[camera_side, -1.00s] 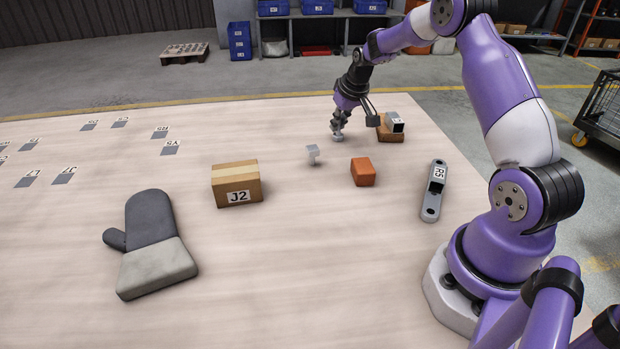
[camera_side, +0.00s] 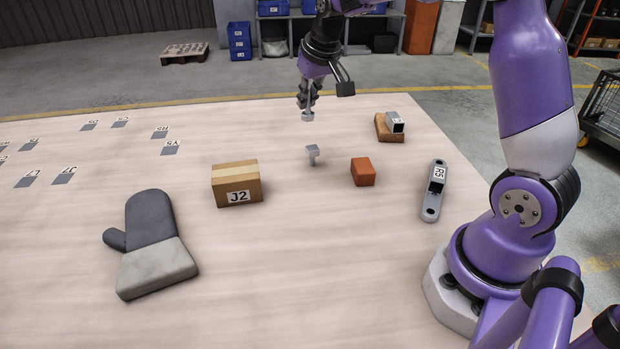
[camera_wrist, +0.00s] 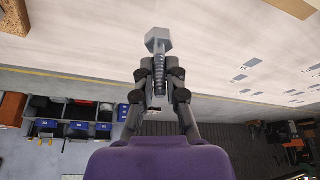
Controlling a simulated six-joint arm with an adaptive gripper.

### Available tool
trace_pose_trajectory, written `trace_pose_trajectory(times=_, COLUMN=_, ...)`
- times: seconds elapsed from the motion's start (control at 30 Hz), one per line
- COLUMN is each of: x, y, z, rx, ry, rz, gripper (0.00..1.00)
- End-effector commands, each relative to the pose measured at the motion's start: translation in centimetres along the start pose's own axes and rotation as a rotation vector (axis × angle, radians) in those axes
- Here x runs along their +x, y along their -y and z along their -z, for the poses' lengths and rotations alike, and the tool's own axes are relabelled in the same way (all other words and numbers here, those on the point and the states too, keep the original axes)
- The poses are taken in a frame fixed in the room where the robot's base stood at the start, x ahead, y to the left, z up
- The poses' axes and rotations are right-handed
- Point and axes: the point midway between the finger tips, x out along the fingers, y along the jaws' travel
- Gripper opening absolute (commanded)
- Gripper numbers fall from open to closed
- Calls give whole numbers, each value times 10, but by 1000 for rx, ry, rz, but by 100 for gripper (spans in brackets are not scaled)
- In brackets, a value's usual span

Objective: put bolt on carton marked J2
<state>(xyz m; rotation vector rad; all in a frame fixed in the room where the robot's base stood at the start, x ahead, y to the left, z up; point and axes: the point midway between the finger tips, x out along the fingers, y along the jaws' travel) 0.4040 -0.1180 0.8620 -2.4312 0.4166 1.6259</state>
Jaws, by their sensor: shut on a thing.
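My gripper (camera_side: 309,98) is shut on a grey metal bolt (camera_side: 308,116) and holds it above the table, head down. In the wrist view the bolt (camera_wrist: 157,40) sticks out from between the fingertips (camera_wrist: 158,72), its hexagonal head outermost and its threaded shank between the fingers. The carton marked J2 (camera_side: 237,184) is a brown box with a tape strip on top, standing on the table to the left and nearer the side camera than my gripper. Its top is bare.
A small grey T-shaped part (camera_side: 313,154) and an orange block (camera_side: 362,171) stand right of the carton. A bracket marked R5 (camera_side: 434,190), a brown block (camera_side: 384,133) with a metal tube (camera_side: 395,122) on it, and a grey oven mitt (camera_side: 153,240) also lie on the table.

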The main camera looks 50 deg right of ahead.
Motion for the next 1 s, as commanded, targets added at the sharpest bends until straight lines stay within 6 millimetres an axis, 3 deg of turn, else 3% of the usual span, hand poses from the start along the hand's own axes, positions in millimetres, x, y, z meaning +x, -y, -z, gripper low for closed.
trace_pose_trajectory(times=0.27, x=-39, y=116, z=-17, rx=-239, ry=-7, rz=97, gripper=0)
trace_pose_trajectory(times=0.4, x=-67, y=177, z=-42, rx=-382, ry=-7, rz=157, gripper=0)
trace_pose_trajectory(times=0.53, x=-88, y=216, z=-66, rx=-481, ry=-6, rz=199, gripper=0)
trace_pose_trajectory(times=0.63, x=-99, y=232, z=-78, rx=-527, ry=-5, rz=219, gripper=0)
trace_pose_trajectory(times=0.77, x=-97, y=235, z=-80, rx=-548, ry=-3, rz=227, gripper=0)
trace_pose_trajectory(times=1.0, x=-46, y=204, z=-49, rx=-545, ry=1, rz=225, gripper=0)
